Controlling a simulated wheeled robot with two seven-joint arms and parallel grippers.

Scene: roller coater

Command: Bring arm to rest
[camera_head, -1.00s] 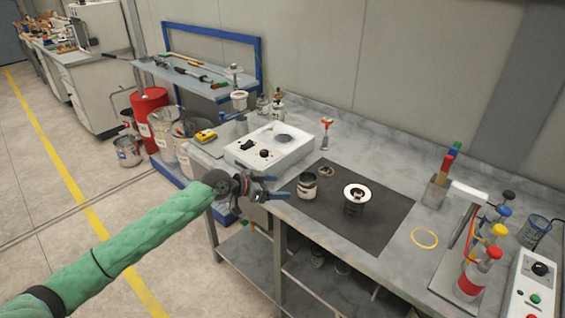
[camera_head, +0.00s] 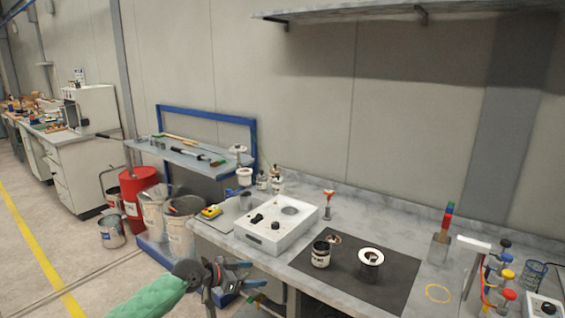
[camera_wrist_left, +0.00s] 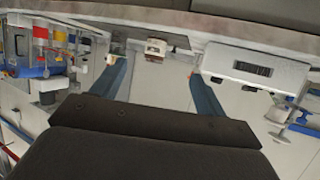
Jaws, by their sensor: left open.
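My left arm, in a green sleeve, comes in from the bottom left of the head view. Its left gripper (camera_head: 245,274) is at the front edge of the grey workbench (camera_head: 232,243), to the left of the dark mat. The gripper is open, with its two blue-tipped fingers apart and nothing between them. In the left wrist view the two blue fingers (camera_wrist_left: 158,85) also stand wide apart and empty. My right arm and gripper are out of view.
A dark mat (camera_head: 385,298) holds a dark can (camera_head: 321,254) and a white-topped round holder (camera_head: 371,256). A white control box (camera_head: 268,232) stands behind the gripper. A red drum (camera_head: 137,186) and buckets stand at left. Open floor lies at the far left.

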